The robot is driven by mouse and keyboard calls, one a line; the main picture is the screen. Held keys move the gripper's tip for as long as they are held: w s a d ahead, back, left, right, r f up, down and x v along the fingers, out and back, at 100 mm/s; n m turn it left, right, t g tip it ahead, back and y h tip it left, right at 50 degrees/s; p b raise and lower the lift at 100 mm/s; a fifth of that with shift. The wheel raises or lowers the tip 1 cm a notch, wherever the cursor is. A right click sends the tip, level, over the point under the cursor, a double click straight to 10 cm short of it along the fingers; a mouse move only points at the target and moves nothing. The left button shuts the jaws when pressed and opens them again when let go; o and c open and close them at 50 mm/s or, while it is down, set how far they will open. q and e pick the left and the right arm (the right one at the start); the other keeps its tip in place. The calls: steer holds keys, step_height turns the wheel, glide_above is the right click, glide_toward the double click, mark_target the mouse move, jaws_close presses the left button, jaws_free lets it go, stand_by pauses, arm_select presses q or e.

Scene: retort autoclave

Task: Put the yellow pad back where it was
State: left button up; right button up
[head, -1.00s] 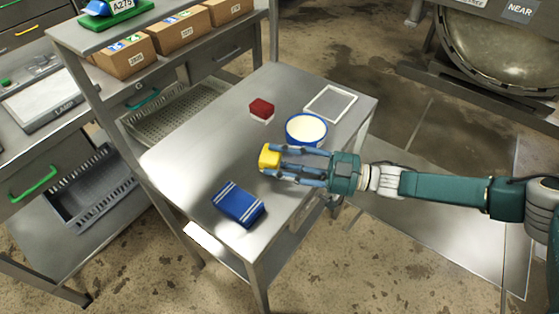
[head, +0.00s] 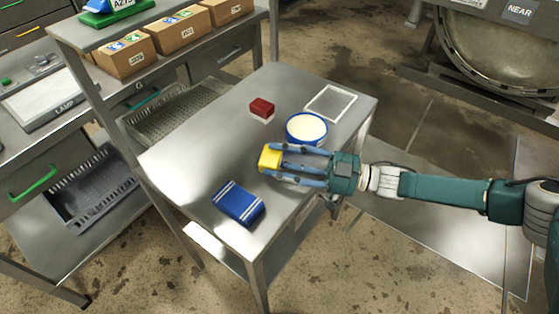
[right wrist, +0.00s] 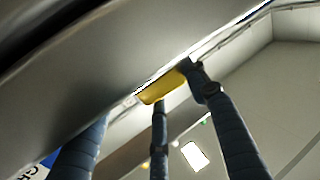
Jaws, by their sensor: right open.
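The yellow pad (head: 269,158) is a small block on the steel table, near the table's middle. My right gripper (head: 277,161) comes in from the right with its blue fingers open at either side of the pad. In the right wrist view the yellow pad (right wrist: 163,88) shows beyond the spread fingers (right wrist: 160,105). Whether any finger touches it is hard to tell. The underside of the pad is partly hidden by the fingers. My left gripper is not in view.
A red block with a white base (head: 262,108), a blue tin of cream-coloured contents (head: 306,141) and a white-rimmed square (head: 344,115) are on the table (head: 190,150). The table's left part is clear.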

steer(key=shift+s+d+f+h+p, duration=0.1)
steer(key=shift+s+f+h+p, duration=0.05)
steer(key=shift+f+h+p, duration=0.15)
steer(key=shift+d+r, duration=0.1)
steer(key=shift+d, duration=0.2)
steer(key=p+v, duration=0.1)
steer(key=v, duration=1)
steer(key=shift+d+r, duration=0.15)
